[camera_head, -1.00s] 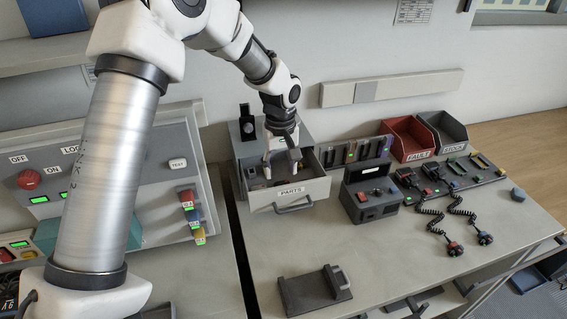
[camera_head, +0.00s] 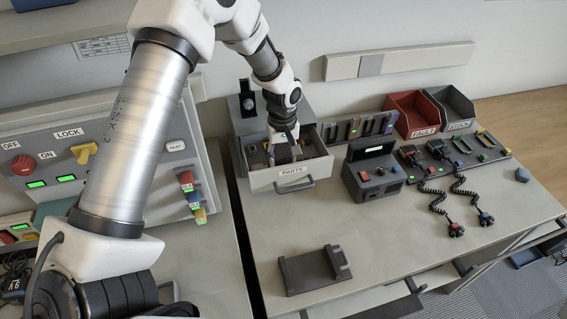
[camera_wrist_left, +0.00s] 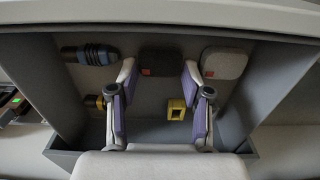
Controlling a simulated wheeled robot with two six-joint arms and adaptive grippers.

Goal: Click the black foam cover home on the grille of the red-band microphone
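My left gripper (camera_head: 284,154) reaches down into the open drawer (camera_head: 292,176) marked PARTS. In the left wrist view the left gripper (camera_wrist_left: 158,100) is open, with nothing between its pads. A black rounded cover (camera_wrist_left: 160,60) with a small orange-red mark lies on the drawer floor, beyond and between the fingertips. A similar grey cover (camera_wrist_left: 223,63) lies to its right. Two small microphones on coiled cords lie on the bench; the nearer one (camera_head: 456,229) shows red, the other (camera_head: 486,219) is at its right. Their bands are too small to read surely. My right gripper is out of view.
The drawer also holds a dark cylindrical part with a blue band (camera_wrist_left: 90,54) and a yellow block (camera_wrist_left: 176,109). A black radio box (camera_head: 374,178), a red FAULT bin (camera_head: 412,113) and a dark grey bin (camera_head: 449,104) stand right. A grey cradle (camera_head: 315,270) sits in front; bench around it is clear.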

